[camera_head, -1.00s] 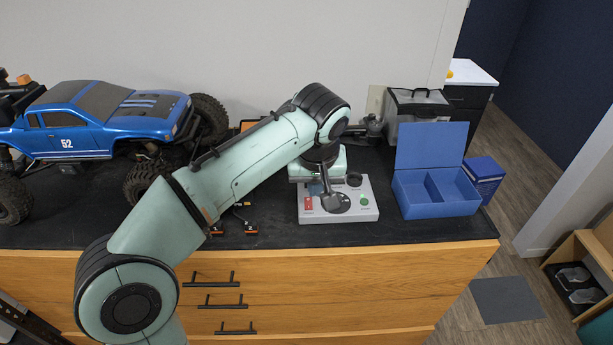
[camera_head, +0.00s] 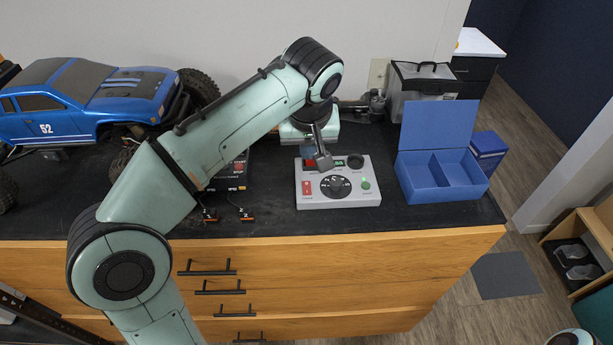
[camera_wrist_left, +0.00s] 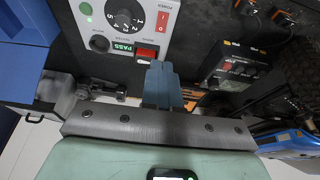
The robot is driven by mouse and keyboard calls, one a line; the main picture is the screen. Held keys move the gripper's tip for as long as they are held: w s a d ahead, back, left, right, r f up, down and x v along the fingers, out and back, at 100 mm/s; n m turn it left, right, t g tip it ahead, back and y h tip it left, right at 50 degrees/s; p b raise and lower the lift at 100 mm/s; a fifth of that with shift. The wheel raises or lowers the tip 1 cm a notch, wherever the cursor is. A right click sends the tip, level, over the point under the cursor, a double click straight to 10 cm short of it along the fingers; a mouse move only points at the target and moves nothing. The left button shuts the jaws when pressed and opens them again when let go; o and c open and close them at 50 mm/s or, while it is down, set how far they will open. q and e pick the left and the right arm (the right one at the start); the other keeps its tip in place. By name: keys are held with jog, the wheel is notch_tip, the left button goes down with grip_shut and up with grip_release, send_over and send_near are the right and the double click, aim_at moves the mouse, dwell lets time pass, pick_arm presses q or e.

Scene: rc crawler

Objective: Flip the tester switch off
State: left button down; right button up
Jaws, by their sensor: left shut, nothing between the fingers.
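The tester (camera_head: 352,200) is a light grey box on the dark bench top. It has a black numbered dial (camera_head: 335,187), a red rocker (camera_head: 307,188) at front left and a green button (camera_head: 366,184). In the left wrist view it appears turned round, with a lit green PASS display (camera_wrist_left: 122,47) and a red rocker switch (camera_wrist_left: 147,52) beside it. My left gripper (camera_head: 324,160) is shut and empty, pointing down at the tester's back part. In the wrist view its fingertips (camera_wrist_left: 160,68) are close to that switch; contact cannot be told.
A blue open-lidded box (camera_head: 440,190) stands right of the tester. A blue RC truck (camera_head: 85,110) stands at the left. A black box (camera_head: 232,175) and orange-ended leads (camera_head: 247,215) lie left of the tester. A clear-sided case (camera_head: 420,85) stands behind.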

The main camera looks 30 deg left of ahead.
pick_arm(q)
jog(key=b, duration=0.1)
send_near(306, 183)
jog(key=x, duration=0.5)
jog(key=shift+w+a+f, duration=0.1)
jog(key=shift+w+f, duration=0.15)
jog(key=shift+f, duration=0.5)
pick_arm(e)
jog(key=shift+s+f, duration=1.05)
jog(key=shift+s, duration=0.15)
